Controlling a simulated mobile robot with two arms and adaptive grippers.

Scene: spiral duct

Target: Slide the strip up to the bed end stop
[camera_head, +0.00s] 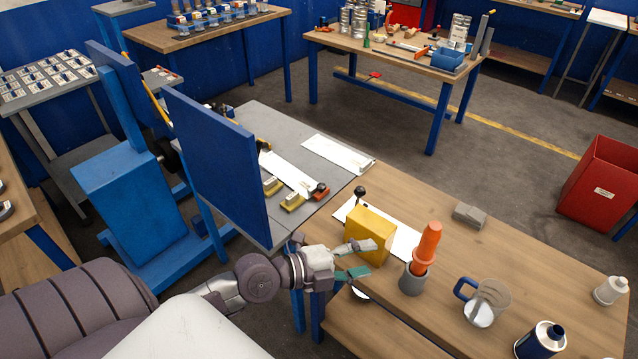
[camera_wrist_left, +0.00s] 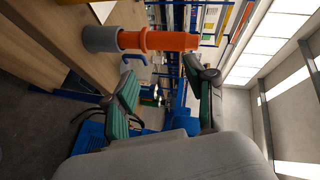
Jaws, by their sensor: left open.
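A pale narrow strip (camera_head: 287,172) lies on the grey bed (camera_head: 262,121), partly hidden by the blue upright panel. A red part with a black knob (camera_head: 319,190) is by its near end; I cannot tell if they touch. Yellow blocks (camera_head: 291,201) sit beside the strip. I cannot tell which part is the end stop. My left gripper (camera_head: 361,258) is open and empty by the near edge of the wooden bench, close to a yellow block (camera_head: 371,236) and apart from the strip. Its open fingers also show in the left wrist view (camera_wrist_left: 163,75). My right gripper is not in view.
The blue panel (camera_head: 215,165) stands between my arm and the bed. A second pale sheet (camera_head: 338,155) lies on the bed. The bench holds a grey cup (camera_head: 412,279) with an orange tool (camera_head: 426,246), a mug (camera_head: 487,301) and a dark can (camera_head: 540,341).

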